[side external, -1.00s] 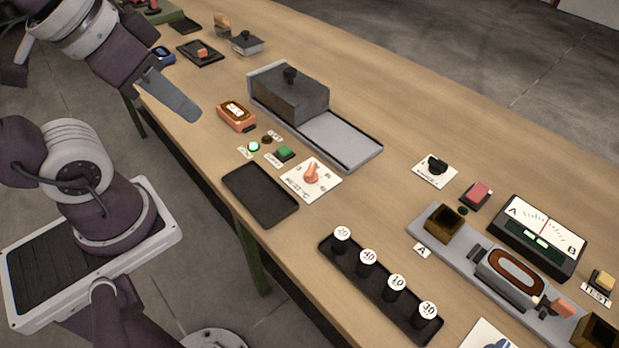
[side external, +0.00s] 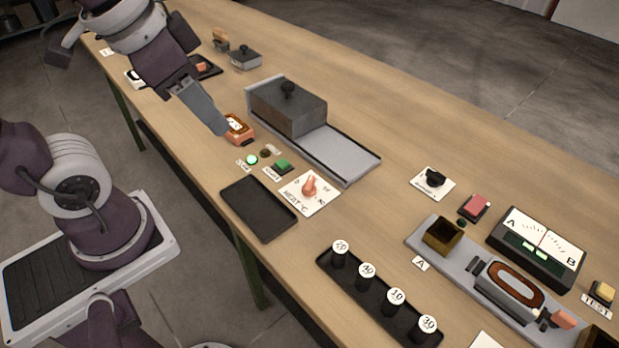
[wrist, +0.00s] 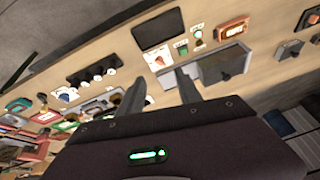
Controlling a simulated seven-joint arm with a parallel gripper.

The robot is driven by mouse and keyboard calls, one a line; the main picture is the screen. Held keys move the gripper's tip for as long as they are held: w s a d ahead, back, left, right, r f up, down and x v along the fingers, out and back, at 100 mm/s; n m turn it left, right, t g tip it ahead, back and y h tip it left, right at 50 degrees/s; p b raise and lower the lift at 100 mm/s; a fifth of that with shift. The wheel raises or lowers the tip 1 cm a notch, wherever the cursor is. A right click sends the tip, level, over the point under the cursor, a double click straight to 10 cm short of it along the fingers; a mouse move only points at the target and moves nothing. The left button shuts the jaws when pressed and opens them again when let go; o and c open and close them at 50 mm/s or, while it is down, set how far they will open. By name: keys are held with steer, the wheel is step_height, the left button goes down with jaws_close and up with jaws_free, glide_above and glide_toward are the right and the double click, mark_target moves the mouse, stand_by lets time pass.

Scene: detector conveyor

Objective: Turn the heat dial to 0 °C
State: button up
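The heat dial (side external: 309,186) is an orange knob on a white plate marked "HEAT °C" (side external: 293,202), near the front edge of the bench. Marks stand around the knob, with a 0 at its left. Its narrow end seems to point up in the side view, but the exact setting is too small to read. The dial also shows in the wrist view (wrist: 158,60), beyond the fingertips. My gripper (side external: 219,129) is above the bench, left of the dial and apart from it. In the wrist view its two fingers (wrist: 158,82) are spread with nothing between them.
A black tray (side external: 258,208) lies beside the dial plate. A green button (side external: 283,166) and a lit green lamp (side external: 252,160) are behind it. An orange box (side external: 238,127) is close to my gripper. Several numbered pegs (side external: 367,271) stand at front right.

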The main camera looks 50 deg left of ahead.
steer(key=o, duration=0.4)
steer(key=w+f+m+g, duration=0.2)
steer(key=w+f+m, duration=0.2)
steer(key=w, duration=0.4)
steer(key=shift+w+f, duration=0.15)
steer(key=shift+w, duration=0.25)
steer(key=m+g, duration=0.3)
steer(key=m, duration=0.3)
glide_above(309, 181)
step_height(309, 181, down, 13)
steer(key=shift+s+r, duration=0.1)
steer(key=shift+r, duration=0.1)
step_height(309, 181, down, 8)
steer(key=shift+r, duration=0.15)
steer(key=c, duration=1.4)
